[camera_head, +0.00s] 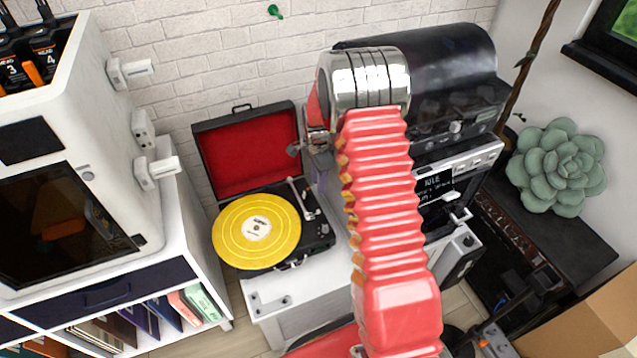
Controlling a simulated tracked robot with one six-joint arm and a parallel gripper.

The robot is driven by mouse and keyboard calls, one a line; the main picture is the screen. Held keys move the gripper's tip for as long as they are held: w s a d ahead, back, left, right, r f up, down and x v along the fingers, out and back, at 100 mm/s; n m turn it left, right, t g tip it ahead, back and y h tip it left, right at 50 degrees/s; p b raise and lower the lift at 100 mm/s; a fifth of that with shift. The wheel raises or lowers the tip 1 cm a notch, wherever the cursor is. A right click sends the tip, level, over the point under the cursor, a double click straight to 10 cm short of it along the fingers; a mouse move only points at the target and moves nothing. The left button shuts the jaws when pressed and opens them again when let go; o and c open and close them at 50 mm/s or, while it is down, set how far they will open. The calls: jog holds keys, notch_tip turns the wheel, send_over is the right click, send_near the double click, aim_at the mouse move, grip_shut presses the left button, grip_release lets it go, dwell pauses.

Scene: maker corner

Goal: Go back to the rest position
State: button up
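My red ribbed arm rises through the middle of the camera view, with a chrome joint at its top.
A white cabinet-like machine (130,190) stands at left on a shelf unit with books. A black and silver machine (470,110) with a display stands behind my arm. A green succulent (557,168) sits at right. A cardboard box (590,325) is at lower right.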

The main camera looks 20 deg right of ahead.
dwell(0.4)
jog(key=s+a+r+n+g, duration=0.1)
jog(key=s+a+n, duration=0.1)
jog(key=s+n, duration=0.45)
jog(key=s+a+r+n+t, duration=0.2)
jog(key=s+a+r+n, duration=0.1)
jog(key=s+r, duration=0.5)
jog(key=s+a+r+n+t, duration=0.2)
jog(key=s+a+r+n, duration=0.2)
jog(key=s+r, duration=0.4)
jog(key=s+a+r+n+t, duration=0.2)
jog(key=s+a+r+n, duration=0.2)
jog(key=s+r, duration=0.5)
jog(key=shift+a+r+t, duration=0.25)
jog(key=shift+r+t, duration=0.05)
jog(key=shift+r, duration=3.1)
jog(key=shift+s+n, duration=0.2)
jog(key=shift+n, duration=0.05)
